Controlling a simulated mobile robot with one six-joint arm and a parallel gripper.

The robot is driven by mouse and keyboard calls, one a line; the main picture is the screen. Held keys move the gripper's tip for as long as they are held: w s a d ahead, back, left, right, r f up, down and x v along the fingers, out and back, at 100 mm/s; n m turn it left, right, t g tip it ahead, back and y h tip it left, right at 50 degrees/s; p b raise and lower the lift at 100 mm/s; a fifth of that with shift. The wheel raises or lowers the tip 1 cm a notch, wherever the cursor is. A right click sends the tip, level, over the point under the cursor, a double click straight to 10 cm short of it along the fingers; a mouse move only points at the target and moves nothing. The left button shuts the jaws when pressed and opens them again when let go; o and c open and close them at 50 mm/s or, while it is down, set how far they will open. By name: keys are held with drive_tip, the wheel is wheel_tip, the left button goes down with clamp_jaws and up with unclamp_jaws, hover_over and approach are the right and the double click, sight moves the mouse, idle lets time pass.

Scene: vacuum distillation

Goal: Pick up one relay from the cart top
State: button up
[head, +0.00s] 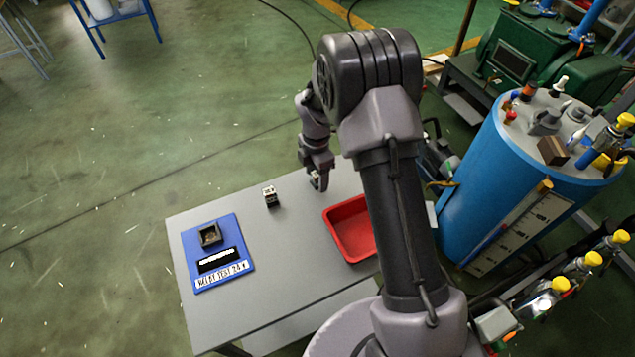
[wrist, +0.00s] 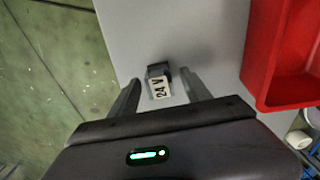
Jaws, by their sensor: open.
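One relay (head: 270,197), a small block with a dark body and a pale face, stands on the grey cart top (head: 285,265) near its far edge. In the wrist view the relay (wrist: 158,86) shows its white "24 V" label and appears between my fingers. My gripper (head: 318,184) is open and empty. In the head view it hangs to the right of the relay, pointing down, apart from it. The wrist view shows the two fingers (wrist: 163,84) on either side of the relay; how far above it they are is hard to tell.
A blue mat (head: 228,228) with a dark open box (head: 210,235), a black strip and a white label lies at the cart's left. A red tray (head: 345,250) sits at the right, partly behind my arm. A blue tank (head: 480,205) stands beyond. The middle of the cart is clear.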

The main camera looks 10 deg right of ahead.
drive_tip(key=shift+r, duration=0.2)
drive_tip(key=shift+c, duration=0.7)
clamp_jaws()
